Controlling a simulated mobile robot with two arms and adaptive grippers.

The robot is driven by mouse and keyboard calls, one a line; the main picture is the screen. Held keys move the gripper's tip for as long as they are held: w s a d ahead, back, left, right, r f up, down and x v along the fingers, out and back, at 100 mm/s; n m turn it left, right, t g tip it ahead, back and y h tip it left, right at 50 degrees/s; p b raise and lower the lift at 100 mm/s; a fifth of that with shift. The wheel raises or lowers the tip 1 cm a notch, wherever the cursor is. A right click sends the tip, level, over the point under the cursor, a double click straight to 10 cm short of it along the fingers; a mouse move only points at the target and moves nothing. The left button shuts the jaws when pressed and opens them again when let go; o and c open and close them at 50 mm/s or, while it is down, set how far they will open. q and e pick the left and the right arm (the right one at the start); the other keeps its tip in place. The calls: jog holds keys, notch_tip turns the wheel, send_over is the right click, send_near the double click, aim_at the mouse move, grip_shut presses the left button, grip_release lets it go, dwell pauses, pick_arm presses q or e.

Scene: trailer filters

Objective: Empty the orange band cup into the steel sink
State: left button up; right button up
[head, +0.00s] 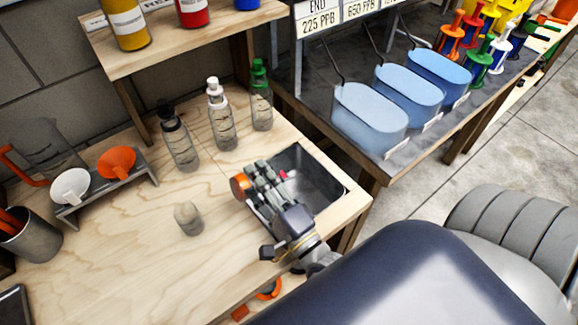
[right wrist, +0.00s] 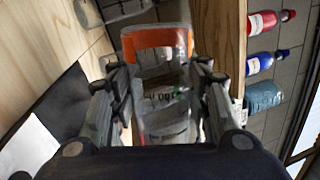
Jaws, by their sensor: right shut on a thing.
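The orange band cup (head: 240,186) is clear with an orange band. In the head view it is at the left rim of the steel sink (head: 322,187), mostly hidden behind my right gripper (head: 262,184). My right gripper is shut on the cup. In the right wrist view the cup (right wrist: 163,100) sits between the two fingers, orange band toward the far end. The cup looks tipped on its side; I cannot tell whether liquid is in it. The sink is a rectangular basin set in the wooden bench; its inside is partly covered by my arm. My left gripper is not in view.
A clear cup (head: 188,218) stands on the bench left of the sink. Several bottles (head: 222,120) stand behind it. A stand with white and orange funnels (head: 117,162) is at left. Blue tubs (head: 368,118) are on the right-hand table. The bench front is clear.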

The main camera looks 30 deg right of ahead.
jog(key=shift+d+r+m+p, duration=0.25)
jog(key=shift+r+m+p, duration=0.15)
jog(key=shift+m, duration=0.3)
jog(key=shift+d+f+m+h+b, duration=0.25)
jog(key=shift+d+f+m+h, duration=0.15)
jog(key=shift+m, duration=0.65)
jog(key=shift+d+f+m+h+b, duration=0.25)
jog(key=shift+d+m+h, duration=0.25)
jog(key=shift+m, duration=0.55)
dwell(0.9)
jog(key=shift+w+d+r+m+p, duration=0.1)
jog(key=shift+d+r+m+p, duration=0.15)
jog(key=shift+m, duration=0.25)
jog(key=shift+d+r+m+p, duration=0.1)
jog(key=shift+d+m, duration=0.2)
jog(key=shift+m, duration=0.2)
dwell(0.4)
dwell(0.7)
